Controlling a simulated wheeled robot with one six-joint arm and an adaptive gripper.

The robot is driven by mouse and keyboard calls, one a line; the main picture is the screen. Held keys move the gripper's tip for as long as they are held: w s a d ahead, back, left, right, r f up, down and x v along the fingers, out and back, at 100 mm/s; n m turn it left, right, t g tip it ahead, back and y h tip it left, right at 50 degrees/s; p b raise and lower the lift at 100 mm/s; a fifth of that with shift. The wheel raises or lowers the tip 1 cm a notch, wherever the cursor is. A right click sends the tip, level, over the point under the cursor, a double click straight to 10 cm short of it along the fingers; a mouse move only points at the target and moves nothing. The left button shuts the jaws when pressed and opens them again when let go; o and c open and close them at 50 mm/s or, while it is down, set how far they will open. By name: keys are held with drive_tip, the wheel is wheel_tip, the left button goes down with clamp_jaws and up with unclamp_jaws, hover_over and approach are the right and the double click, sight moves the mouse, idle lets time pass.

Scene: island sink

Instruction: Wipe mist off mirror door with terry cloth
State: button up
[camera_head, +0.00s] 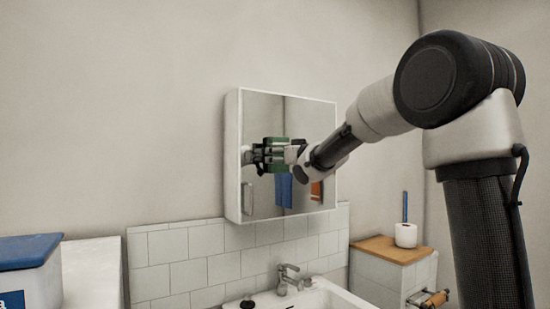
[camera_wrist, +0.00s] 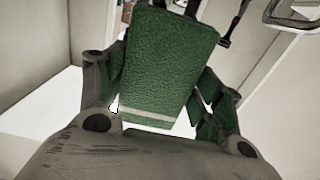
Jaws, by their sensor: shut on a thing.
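The mirror door (camera_head: 300,118) is the front of a white wall cabinet (camera_head: 233,150) above the sink and looks closed. My gripper (camera_head: 288,153) is at the middle of the mirror, partly hidden by my own wrist. It is shut on the green terry cloth (camera_head: 272,150), which is at or very near the glass; contact cannot be told for sure. In the wrist view the green cloth (camera_wrist: 170,62), with a pale stripe near its lower edge, lies between the fingers of my gripper (camera_wrist: 160,95). Reflections show in the glass, and I cannot make out clear mist.
A sink (camera_head: 325,295) with a metal faucet (camera_head: 287,277) is below the cabinet. A blue-lidded box (camera_head: 28,252) stands at left. The wall left of the cabinet is clear.

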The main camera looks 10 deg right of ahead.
drive_tip(key=w+d, duration=0.3)
drive_tip(key=d, duration=0.8)
drive_tip(key=w+d, duration=0.4)
drive_tip(key=d, duration=0.7)
idle(1.5)
drive_tip(key=shift+v, duration=2.9)
drive_tip(key=shift+s, duration=0.1)
drive_tip(key=v, duration=0.2)
drive_tip(key=shift+s+d, duration=0.1)
drive_tip(key=shift+s, duration=0.25)
